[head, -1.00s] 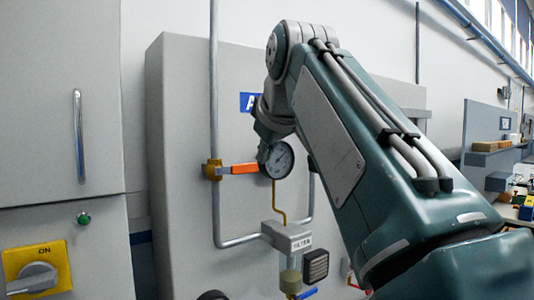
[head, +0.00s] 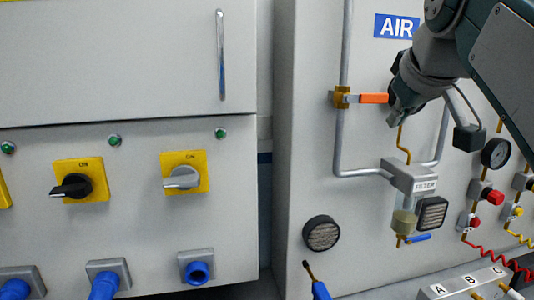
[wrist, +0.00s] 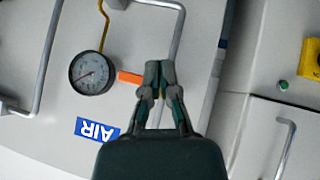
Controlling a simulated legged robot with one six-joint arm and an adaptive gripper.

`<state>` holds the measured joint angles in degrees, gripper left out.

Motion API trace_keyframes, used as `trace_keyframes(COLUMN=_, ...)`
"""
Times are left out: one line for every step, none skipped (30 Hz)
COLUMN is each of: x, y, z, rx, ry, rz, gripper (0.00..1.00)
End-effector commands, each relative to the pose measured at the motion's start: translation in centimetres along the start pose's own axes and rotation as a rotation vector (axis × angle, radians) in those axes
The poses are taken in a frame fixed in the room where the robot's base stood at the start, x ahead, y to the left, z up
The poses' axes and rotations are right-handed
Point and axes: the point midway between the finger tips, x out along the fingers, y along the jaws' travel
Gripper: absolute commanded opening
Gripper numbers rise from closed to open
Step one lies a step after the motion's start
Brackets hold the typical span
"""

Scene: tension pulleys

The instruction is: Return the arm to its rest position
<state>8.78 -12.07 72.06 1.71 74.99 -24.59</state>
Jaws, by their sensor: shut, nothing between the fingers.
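My arm comes in from the upper right of the head view. My gripper (head: 393,118) points down in front of the AIR panel, at the right end of the orange valve handle (head: 374,98). In the wrist view my gripper (wrist: 153,68) has its fingers together with nothing between them. The orange handle (wrist: 130,78) shows just left of the fingers there, partly covered by them. I cannot tell whether the fingers touch it. The handle lies horizontal across the vertical pipe in the head view.
A round gauge (wrist: 92,73) sits beside the handle. A filter unit (head: 410,175) hangs below my gripper. At left, a grey cabinet (head: 110,215) carries yellow rotary switches (head: 184,178) and blue plugs (head: 198,270). Red and yellow fittings (head: 487,194) are at right.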

Motion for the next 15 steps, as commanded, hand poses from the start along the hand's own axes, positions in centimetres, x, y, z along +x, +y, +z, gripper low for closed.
trace_keyframes(x=0.5, y=-0.8, z=1.0, rx=0.011, ry=-0.012, rz=-0.01, gripper=0.0)
trace_keyframes(x=0.8, y=-1.1, z=1.6, rx=0.02, ry=-0.017, rz=-0.014, gripper=0.0)
trace_keyframes(x=1.3, y=-1.6, z=2.4, rx=0.031, ry=-0.026, rz=-0.021, gripper=0.0)
trace_keyframes(x=1.6, y=-2.0, z=3.0, rx=0.039, ry=-0.033, rz=-0.025, gripper=0.0)
trace_keyframes(x=1.9, y=-2.4, z=3.5, rx=0.048, ry=-0.039, rz=-0.029, gripper=0.0)
trace_keyframes(x=2.4, y=-3.0, z=4.4, rx=0.058, ry=-0.048, rz=-0.035, gripper=0.0)
trace_keyframes(x=2.7, y=-3.4, z=5.0, rx=0.066, ry=-0.055, rz=-0.039, gripper=0.0)
trace_keyframes(x=3.0, y=-3.8, z=5.7, rx=0.074, ry=-0.06, rz=-0.043, gripper=0.0)
trace_keyframes(x=3.5, y=-4.3, z=6.5, rx=0.084, ry=-0.069, rz=-0.049, gripper=0.0)
trace_keyframes(x=3.8, y=-4.7, z=7.2, rx=0.093, ry=-0.075, rz=-0.052, gripper=0.0)
trace_keyframes(x=4.1, y=-5.2, z=7.9, rx=0.1, ry=-0.082, rz=-0.056, gripper=0.0)
trace_keyframes(x=4.6, y=-5.7, z=8.9, rx=0.111, ry=-0.091, rz=-0.061, gripper=0.0)
trace_keyframes(x=4.9, y=-6.1, z=9.6, rx=0.119, ry=-0.097, rz=-0.064, gripper=0.0)
trace_keyframes(x=5.2, y=-6.5, z=10.3, rx=0.126, ry=-0.104, rz=-0.068, gripper=0.0)
trace_keyframes(x=5.7, y=-7.1, z=11.3, rx=0.137, ry=-0.114, rz=-0.073, gripper=0.0)
